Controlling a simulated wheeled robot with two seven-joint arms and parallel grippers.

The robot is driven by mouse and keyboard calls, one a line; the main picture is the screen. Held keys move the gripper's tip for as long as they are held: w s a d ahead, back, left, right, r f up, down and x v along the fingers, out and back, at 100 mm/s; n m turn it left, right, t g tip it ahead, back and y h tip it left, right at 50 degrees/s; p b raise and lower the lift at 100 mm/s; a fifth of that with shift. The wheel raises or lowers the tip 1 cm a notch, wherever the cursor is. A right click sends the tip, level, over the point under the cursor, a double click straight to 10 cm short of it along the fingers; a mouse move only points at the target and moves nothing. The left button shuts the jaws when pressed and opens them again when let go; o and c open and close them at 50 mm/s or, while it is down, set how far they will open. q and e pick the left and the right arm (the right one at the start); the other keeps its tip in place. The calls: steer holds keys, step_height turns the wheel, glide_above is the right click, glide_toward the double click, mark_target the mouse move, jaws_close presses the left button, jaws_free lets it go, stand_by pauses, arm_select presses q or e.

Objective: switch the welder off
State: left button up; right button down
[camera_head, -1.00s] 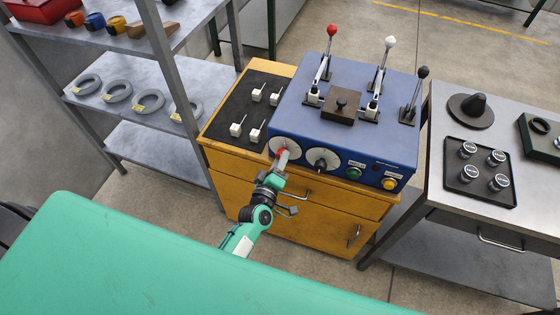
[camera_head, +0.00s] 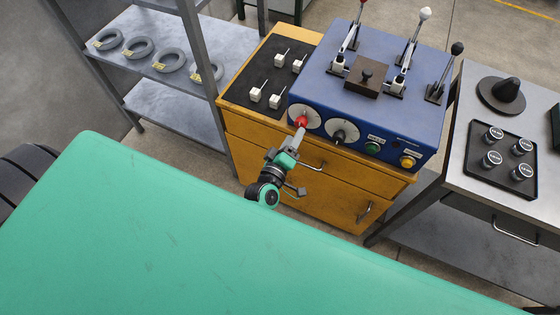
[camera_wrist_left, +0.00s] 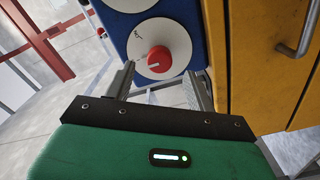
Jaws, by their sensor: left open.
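The welder (camera_head: 350,100) is a blue box on top of a yellow cabinet. Its front has a red knob (camera_head: 301,121) on a white dial, a black knob (camera_head: 338,136) on a second white dial, a green button (camera_head: 373,147) and a yellow button (camera_head: 408,162). My left gripper (camera_head: 297,136) is at the red knob. In the left wrist view the open left gripper (camera_wrist_left: 162,80) has one finger on each side of the red knob (camera_wrist_left: 159,59); whether they touch it, I cannot tell. The dial marking is too small to read. My right gripper is not in view.
The yellow cabinet (camera_head: 275,152) has handles sticking out below the welder. Several white switches stand on a black mat (camera_head: 250,85). A metal shelf (camera_head: 165,65) with grey rings is on the left. A grey table (camera_head: 467,172) with a black tray (camera_head: 471,165) is on the right.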

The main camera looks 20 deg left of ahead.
arm_select(q)
steer(key=s+b, duration=0.2)
steer(key=s, duration=0.7)
steer(key=shift+s+a, duration=0.15)
steer(key=shift+s, duration=0.25)
steer(key=s+f+m+g+h, duration=0.1)
steer(key=s+f+m+g, duration=0.2)
steer(key=f, duration=0.8)
steer(key=s+f+m+g, duration=0.2)
steer(key=s+f+g, duration=0.15)
steer(key=f, duration=0.65)
steer(key=s+f+m+g+h, duration=0.1)
steer(key=s+f+m+g, duration=0.15)
steer(key=f, duration=0.85)
steer(key=s+a+f+m+g+y, duration=0.1)
steer(key=s+a+f+m+g, duration=0.2)
steer(key=s+f, duration=0.6)
steer(key=s+a+f+m+g+y, duration=0.1)
steer(key=s+a+f+m+g, duration=0.2)
steer(key=s+f, duration=0.6)
steer(key=s+a+g, duration=0.2)
steer(key=s+a, duration=0.1)
steer(key=s, duration=0.4)
steer(key=shift+a+f+m+y, duration=0.15)
steer(key=shift+m+y, duration=0.15)
steer(key=shift+m, duration=0.05)
